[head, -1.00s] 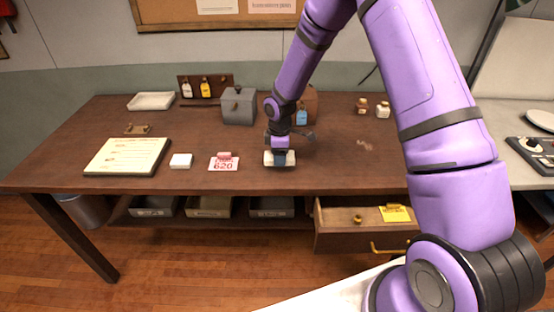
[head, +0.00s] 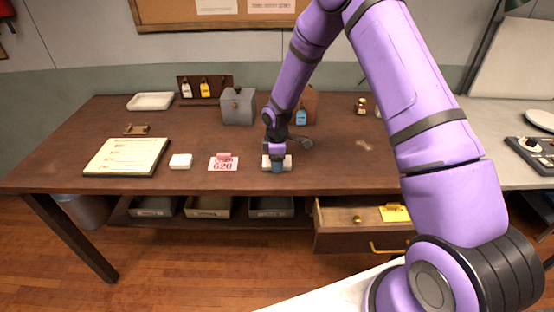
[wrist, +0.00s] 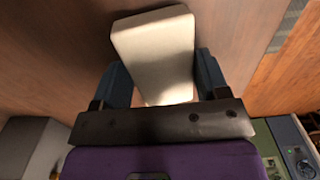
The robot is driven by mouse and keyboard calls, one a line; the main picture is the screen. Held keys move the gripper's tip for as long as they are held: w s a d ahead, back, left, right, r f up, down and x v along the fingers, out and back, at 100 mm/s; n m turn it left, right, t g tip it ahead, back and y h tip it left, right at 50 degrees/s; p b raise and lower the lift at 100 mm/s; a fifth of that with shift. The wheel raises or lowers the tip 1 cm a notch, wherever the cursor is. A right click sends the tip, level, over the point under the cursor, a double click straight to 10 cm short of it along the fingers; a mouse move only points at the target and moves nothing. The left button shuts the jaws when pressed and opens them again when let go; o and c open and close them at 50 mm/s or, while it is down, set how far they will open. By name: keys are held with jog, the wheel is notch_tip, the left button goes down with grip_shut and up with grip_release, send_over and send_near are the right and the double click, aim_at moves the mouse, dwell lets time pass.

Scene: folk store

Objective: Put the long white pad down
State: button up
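The long white pad (head: 286,164) is at the front middle of the brown table, held crosswise in my gripper (head: 277,164). In the wrist view the pad (wrist: 155,48) lies between the two dark blue fingers (wrist: 163,82) and sticks out past their tips. One finger covers the pad's middle in the head view. The pad looks level and at or just above the tabletop; I cannot tell whether it touches.
Left of the pad are a pink 620 tag (head: 223,164), a small white block (head: 180,161) and a clipboard-like sheet (head: 127,156). A grey box (head: 238,107) stands behind. An open drawer (head: 335,217) juts out below right. Bare table (head: 345,172) lies to the right.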

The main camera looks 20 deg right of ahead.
jog(key=shift+o, duration=0.8)
notch_tip(320, 180, up, 13)
jog(key=s+d+r+m+t+h, duration=0.1)
jog(key=s+d+r+m, duration=0.15)
jog(key=s+r, duration=0.65)
jog(key=s+d+r+m+t, duration=0.15)
jog(key=s+r+m, duration=0.25)
jog(key=r, duration=0.8)
jog(key=s+d+r+m+t, duration=0.1)
jog(key=s+r+m, duration=0.1)
jog(key=s, duration=0.6)
jog(key=s+d+r+m, duration=0.1)
jog(key=s+r+m, duration=0.2)
jog(key=s, duration=0.5)
jog(key=s+d+r+m+t+y, duration=0.1)
jog(key=s+r+m, duration=0.2)
jog(key=s, duration=0.5)
jog(key=shift+s+r+t, duration=0.3)
jog(key=shift+t, duration=0.05)
